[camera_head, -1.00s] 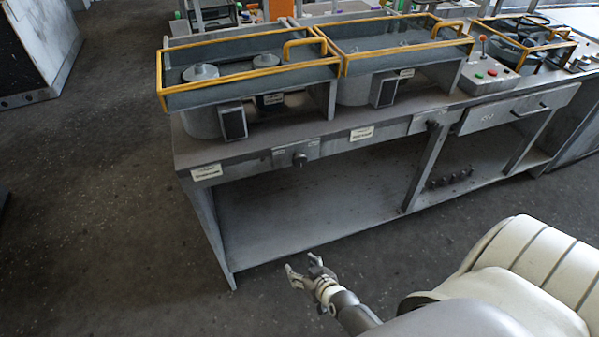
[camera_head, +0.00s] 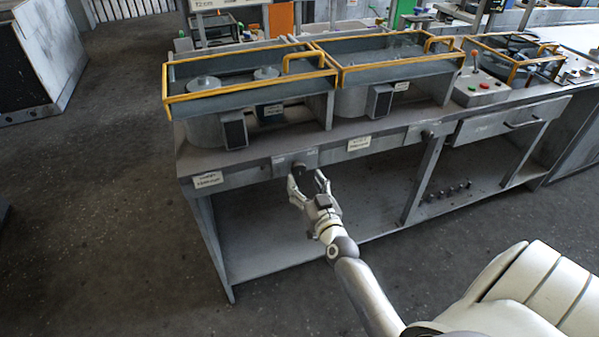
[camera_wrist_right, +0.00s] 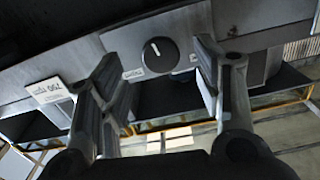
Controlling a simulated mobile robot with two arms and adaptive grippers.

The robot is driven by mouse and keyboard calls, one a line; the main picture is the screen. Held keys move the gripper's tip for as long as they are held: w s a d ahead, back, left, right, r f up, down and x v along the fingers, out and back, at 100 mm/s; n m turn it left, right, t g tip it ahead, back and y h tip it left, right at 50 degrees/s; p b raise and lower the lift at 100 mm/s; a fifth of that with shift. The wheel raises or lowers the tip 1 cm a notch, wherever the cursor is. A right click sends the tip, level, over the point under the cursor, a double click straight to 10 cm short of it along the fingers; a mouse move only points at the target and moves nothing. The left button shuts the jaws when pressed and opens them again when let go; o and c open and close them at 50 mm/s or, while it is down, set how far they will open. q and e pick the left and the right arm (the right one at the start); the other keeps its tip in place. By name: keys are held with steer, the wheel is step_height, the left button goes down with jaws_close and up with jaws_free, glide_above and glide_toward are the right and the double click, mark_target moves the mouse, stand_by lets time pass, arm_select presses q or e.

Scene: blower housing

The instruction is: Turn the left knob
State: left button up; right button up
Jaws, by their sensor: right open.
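The left knob (camera_head: 299,167) is a small dark round knob on a grey plate on the front edge of the workbench. In the right wrist view the knob (camera_wrist_right: 159,54) is black with a white pointer line and shows between the two fingers. My right gripper (camera_head: 308,180) is open and just below and in front of the knob. In the right wrist view the gripper (camera_wrist_right: 155,65) has a finger on either side of the knob, and I see no contact. My left gripper is not in view.
The workbench (camera_head: 240,174) carries yellow-railed housings (camera_head: 250,93) above the knob. A white label (camera_head: 208,180) is left of it, another label (camera_head: 359,143) right. A second knob (camera_head: 427,134) and a drawer (camera_head: 500,122) are further right. The lower shelf is mostly bare.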

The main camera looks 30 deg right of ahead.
mark_target(298, 172)
steer(key=shift+x, duration=2.5)
steer(key=c, duration=1)
steer(key=m, duration=0.3)
steer(key=shift+a+m, duration=0.1)
steer(key=shift+m, duration=0.3)
steer(key=shift+w+m, duration=0.1)
steer(key=shift+m, duration=1.6)
